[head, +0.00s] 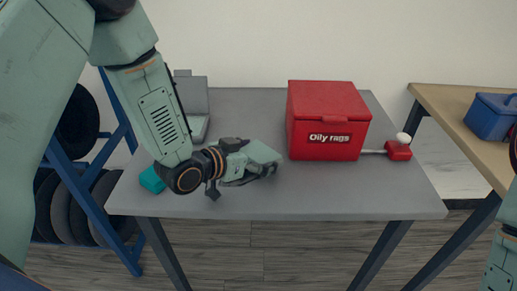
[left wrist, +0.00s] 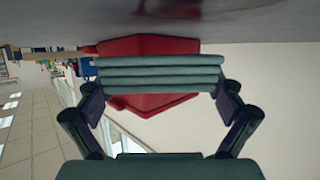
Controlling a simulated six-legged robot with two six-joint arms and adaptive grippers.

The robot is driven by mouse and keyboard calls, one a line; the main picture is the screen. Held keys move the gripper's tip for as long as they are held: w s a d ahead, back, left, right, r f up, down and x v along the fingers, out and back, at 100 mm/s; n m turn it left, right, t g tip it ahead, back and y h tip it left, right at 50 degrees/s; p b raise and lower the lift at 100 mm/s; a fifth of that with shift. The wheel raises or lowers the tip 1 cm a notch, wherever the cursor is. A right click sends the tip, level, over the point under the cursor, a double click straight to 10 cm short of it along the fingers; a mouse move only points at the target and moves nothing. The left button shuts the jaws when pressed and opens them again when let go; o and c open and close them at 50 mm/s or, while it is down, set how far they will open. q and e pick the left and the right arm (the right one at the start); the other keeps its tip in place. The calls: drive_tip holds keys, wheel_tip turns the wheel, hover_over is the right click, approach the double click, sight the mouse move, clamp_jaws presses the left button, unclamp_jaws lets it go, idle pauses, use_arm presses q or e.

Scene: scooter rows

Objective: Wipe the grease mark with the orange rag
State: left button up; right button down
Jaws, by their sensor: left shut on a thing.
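My left gripper (head: 250,163) is low over the middle of the grey table (head: 330,200), left of the red box. It is shut on a grey-green, folded, layered thing (head: 263,153) that looks like a cloth. In the left wrist view this folded thing (left wrist: 160,73) spans the gap between the dark fingers. I cannot tell whether it touches the table. I see no orange rag and no clear grease mark; the arm and gripper hide part of the tabletop. My right gripper is out of view; only part of that arm shows at the right edge.
A red box labelled "Oily rags" (head: 325,130) stands at the table's middle right, with a red-and-white item (head: 398,149) beside it. A grey open case (head: 192,100) stands behind my arm. A teal object (head: 152,180) lies at left. The front right tabletop is clear.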

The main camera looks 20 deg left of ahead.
use_arm(q)
drive_tip(key=shift+s+d+r, duration=0.1)
drive_tip(key=shift+s+r, duration=0.05)
drive_tip(key=shift+s, duration=0.6)
drive_tip(key=shift+s+a+p, duration=0.25)
drive_tip(key=shift+a+p, duration=0.6)
drive_tip(key=shift+a, duration=0.35)
drive_tip(key=shift+s+a+p, duration=0.3)
drive_tip(key=shift+a+p, duration=0.15)
drive_tip(key=shift+a, duration=0.25)
drive_tip(key=shift+a+r+p, duration=0.15)
drive_tip(key=shift+a+p, duration=0.3)
drive_tip(key=shift+a, duration=0.05)
drive_tip(key=shift+s+a+r+p, duration=0.1)
drive_tip(key=shift+s+a+p, duration=0.25)
drive_tip(key=shift+a+p, duration=0.65)
drive_tip(key=shift+s+a+f+p, duration=0.1)
drive_tip(key=shift+s+a+p, duration=0.25)
drive_tip(key=shift+a+p, duration=0.65)
drive_tip(key=shift+s+a+r+p, duration=0.1)
drive_tip(key=shift+s+a+p, duration=0.4)
drive_tip(key=shift+a, duration=0.8)
drive_tip(key=shift+w+p, duration=0.15)
drive_tip(key=shift+p, duration=0.15)
drive_tip(key=shift+r, duration=0.1)
